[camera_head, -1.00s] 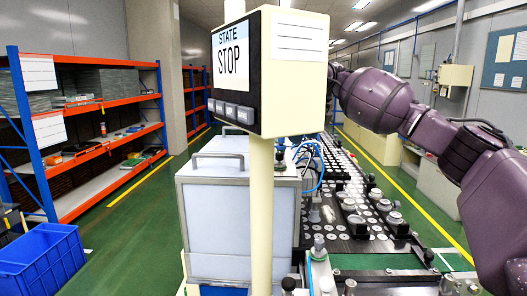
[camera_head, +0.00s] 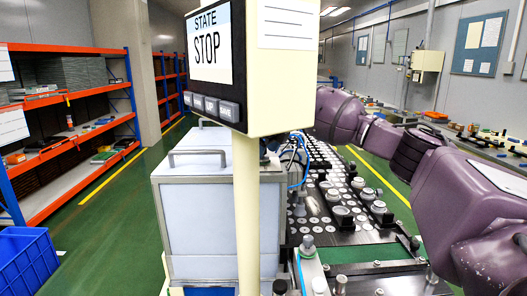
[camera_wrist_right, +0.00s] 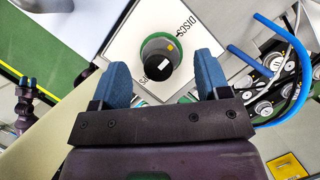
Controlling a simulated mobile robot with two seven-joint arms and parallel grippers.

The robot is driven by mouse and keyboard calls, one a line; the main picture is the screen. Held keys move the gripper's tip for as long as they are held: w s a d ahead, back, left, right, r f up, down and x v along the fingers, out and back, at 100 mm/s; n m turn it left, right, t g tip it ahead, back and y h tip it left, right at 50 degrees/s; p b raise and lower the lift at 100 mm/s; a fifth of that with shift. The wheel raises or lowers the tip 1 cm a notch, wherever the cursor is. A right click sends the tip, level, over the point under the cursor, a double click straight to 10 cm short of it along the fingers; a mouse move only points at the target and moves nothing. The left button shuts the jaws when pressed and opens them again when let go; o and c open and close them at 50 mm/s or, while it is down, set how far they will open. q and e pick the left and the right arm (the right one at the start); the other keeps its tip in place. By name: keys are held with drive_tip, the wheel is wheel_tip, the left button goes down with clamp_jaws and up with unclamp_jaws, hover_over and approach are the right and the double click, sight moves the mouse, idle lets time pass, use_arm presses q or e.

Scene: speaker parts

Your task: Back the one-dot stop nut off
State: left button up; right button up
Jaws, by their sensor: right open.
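My right gripper (camera_wrist_right: 163,62) is open in the right wrist view, its two blue fingers apart. I cannot make out a one-dot mark, so I cannot tell whether this is the stop nut. In the head view the right arm reaches in from the right; its gripper is hidden behind the panel. My left gripper is not in view.
A cream panel (camera_head: 285,75) reading "STATE STOP" stands close in front on a post. Behind it is a pale grey cabinet (camera_head: 205,205). A black bed (camera_head: 335,222) of white discs lies right of it. Blue hoses (camera_wrist_right: 290,62) run near the right finger. A shelf (camera_head: 75,140) stands left.

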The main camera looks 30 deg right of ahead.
drive_tip(key=shift+x, duration=0.95)
drive_tip(key=c, duration=0.9)
drive_tip(key=shift+c, duration=0.2)
